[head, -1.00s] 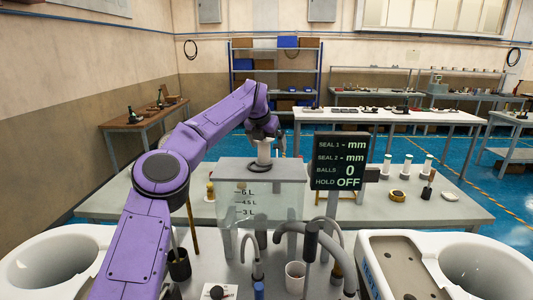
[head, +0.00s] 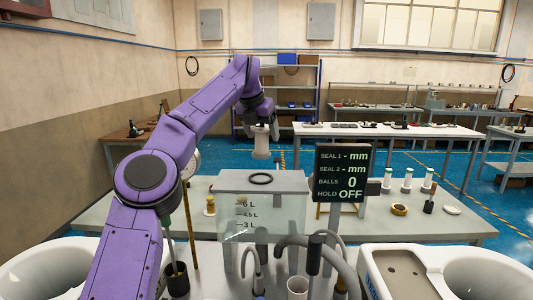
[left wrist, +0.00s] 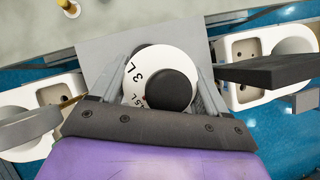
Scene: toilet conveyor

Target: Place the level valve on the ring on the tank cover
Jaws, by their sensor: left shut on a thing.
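My left gripper (head: 262,122) is shut on the level valve (head: 261,146), a pale upright cylinder with a wider foot. It hangs in the air above the tank cover (head: 292,182), with a clear gap below it. The black ring (head: 260,179) lies flat on the cover, roughly below the valve, and is fully visible. In the left wrist view, the valve's white dial with litre marks and its black knob (left wrist: 168,88) sit between the fingers. My right gripper is in neither view.
The dark display (head: 342,172) stands close to the right of the tank (head: 262,218). White toilet bowls flank the near bench, and a curved grey pipe (head: 318,248) rises in front.

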